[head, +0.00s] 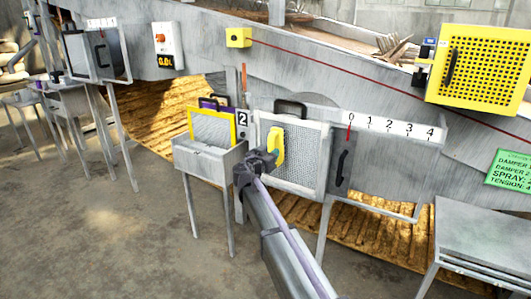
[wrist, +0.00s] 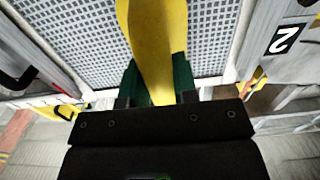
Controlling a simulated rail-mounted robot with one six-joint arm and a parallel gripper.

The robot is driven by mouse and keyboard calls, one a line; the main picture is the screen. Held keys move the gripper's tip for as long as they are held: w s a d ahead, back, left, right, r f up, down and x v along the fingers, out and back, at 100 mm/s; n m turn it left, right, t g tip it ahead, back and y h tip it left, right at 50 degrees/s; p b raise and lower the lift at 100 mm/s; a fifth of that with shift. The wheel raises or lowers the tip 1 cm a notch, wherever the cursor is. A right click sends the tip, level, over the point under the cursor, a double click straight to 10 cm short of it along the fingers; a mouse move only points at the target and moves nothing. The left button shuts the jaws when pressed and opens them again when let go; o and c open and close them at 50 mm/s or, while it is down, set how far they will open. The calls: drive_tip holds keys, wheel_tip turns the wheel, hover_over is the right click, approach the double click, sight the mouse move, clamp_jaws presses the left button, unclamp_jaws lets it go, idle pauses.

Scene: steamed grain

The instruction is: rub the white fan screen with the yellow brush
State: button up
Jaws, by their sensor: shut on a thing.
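The white fan screen (head: 299,158) is a pale mesh panel in a light frame with a dark handle on top, upright at the machine's side. It also fills the upper part of the wrist view (wrist: 85,35). The yellow brush (head: 277,145) stands in front of the screen's left part. My gripper (head: 260,160) is shut on the brush, and in the wrist view the brush (wrist: 155,45) rises from between the green-sided fingers (wrist: 157,85). The bristles are hidden, and I cannot tell whether the brush touches the mesh.
Left of the screen, a metal stand (head: 208,155) holds a yellow-framed screen (head: 212,128) beside a plate marked 2 (head: 242,119). Right is a grey sliding plate with a black handle (head: 342,167) under a 0–4 scale (head: 392,127). A grey table (head: 485,235) stands lower right. Floor at left is clear.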

drive_tip(key=s+d, duration=0.3)
drive_tip(key=d, duration=0.3)
drive_tip(key=shift+d, duration=0.25)
idle(0.4)
drive_tip(key=shift+s, duration=0.2)
drive_tip(key=v, duration=0.6)
drive_tip(key=shift+a, duration=0.2)
drive_tip(key=shift+v, duration=1.4)
